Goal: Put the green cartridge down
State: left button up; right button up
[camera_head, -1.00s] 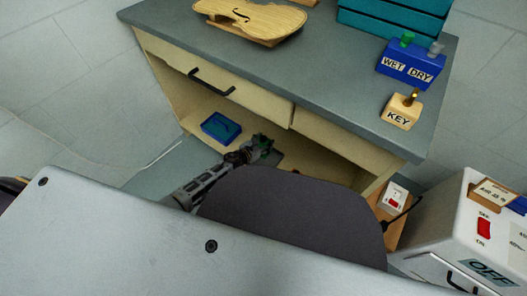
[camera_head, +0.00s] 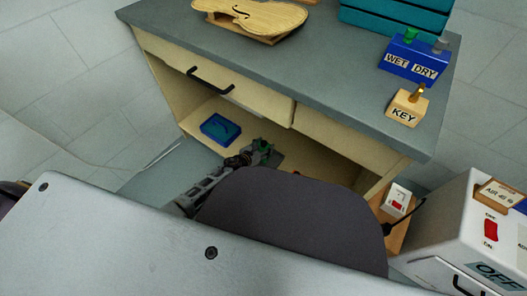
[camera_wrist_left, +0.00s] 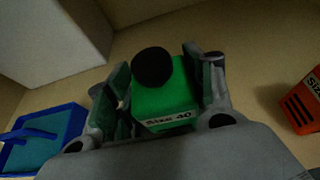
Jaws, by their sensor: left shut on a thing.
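The green cartridge (camera_wrist_left: 165,105) has a black round knob on top and a label reading "Size 40". It sits between the two fingers of my left gripper (camera_wrist_left: 160,92), which is shut on it, in the left wrist view. In the head view my left gripper (camera_head: 262,150) reaches into the open space under the bench top, and only a little green shows at its fingers. I cannot tell whether the cartridge touches the shelf. My right gripper is not in view.
A blue tray (camera_head: 220,129) lies on the shelf left of my gripper; it also shows in the wrist view (camera_wrist_left: 75,122). An orange block (camera_wrist_left: 303,103) stands to the right. The bench top (camera_head: 300,80) holds a violin plate (camera_head: 250,16), a wet/dry stand (camera_head: 409,64) and a key block (camera_head: 404,112).

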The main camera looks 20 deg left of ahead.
pick_arm(q)
jog(key=shift+f+b, duration=0.95)
jog(key=shift+f, duration=0.45)
jog(key=shift+f, duration=0.1)
jog(key=o, duration=1.2)
jog(key=shift+s, duration=0.1)
